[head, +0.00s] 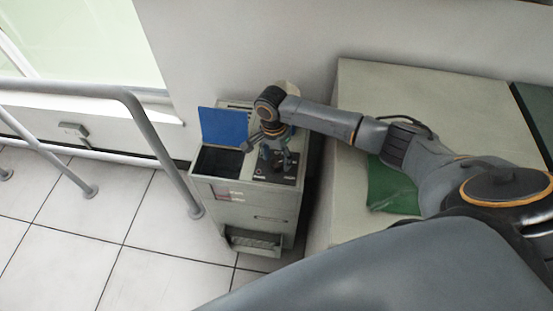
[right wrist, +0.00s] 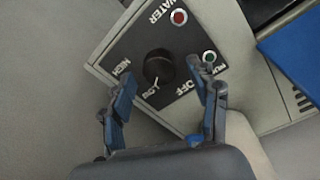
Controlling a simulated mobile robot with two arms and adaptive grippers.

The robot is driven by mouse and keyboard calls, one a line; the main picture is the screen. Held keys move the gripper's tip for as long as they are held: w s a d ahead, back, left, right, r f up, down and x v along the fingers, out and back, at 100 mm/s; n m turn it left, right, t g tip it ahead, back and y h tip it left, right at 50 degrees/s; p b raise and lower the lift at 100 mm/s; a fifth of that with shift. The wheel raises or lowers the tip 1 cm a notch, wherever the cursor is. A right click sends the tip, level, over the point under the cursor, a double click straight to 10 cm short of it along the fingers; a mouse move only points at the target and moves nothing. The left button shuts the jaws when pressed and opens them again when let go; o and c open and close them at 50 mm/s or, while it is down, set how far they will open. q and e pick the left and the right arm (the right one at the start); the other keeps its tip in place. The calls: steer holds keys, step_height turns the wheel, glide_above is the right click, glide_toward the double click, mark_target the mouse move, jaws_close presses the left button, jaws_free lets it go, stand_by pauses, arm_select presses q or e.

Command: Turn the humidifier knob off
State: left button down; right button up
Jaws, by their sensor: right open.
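The humidifier (head: 250,208) is a beige floor cabinet against the wall, with a raised blue lid (head: 222,127) and a black control panel on top. In the right wrist view, the round black knob (right wrist: 158,64) is on the panel (right wrist: 135,48), among the words WATER, HIGH, LOW and OFF. The knob's exact setting is hard to tell. My right gripper (head: 277,152) is above the panel. In the right wrist view, its open fingers (right wrist: 166,80) are on either side of the knob, with nothing visibly held. My left gripper is out of view.
A beige cabinet (head: 385,95) with a green item (head: 392,190) on it stands to the right. A grey metal handrail (head: 150,125) is to the left. The tiled floor (head: 160,260) in front of the humidifier is clear. Red and green indicators (right wrist: 179,17) are on the panel.

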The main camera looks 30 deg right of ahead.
steer(key=shift+f, duration=0.4)
steer(key=c, duration=1.2)
steer(key=shift+r+p, duration=0.2)
steer(key=shift+p, duration=0.2)
steer(key=n+p, duration=0.3)
steer(key=p, duration=0.4)
steer(key=shift+s+a+r+p, duration=0.1)
steer(key=shift+r+p, duration=0.05)
steer(key=shift+p, duration=0.15)
steer(key=n+p, duration=0.2)
steer(key=n, duration=0.2)
steer(key=shift+f, duration=0.2)
steer(key=n+p, duration=0.1)
steer(key=n, duration=0.3)
steer(key=shift+f+n+t+p, duration=0.1)
steer(key=shift+n+t+p, duration=0.2)
steer(key=shift+n+t, duration=0.1)
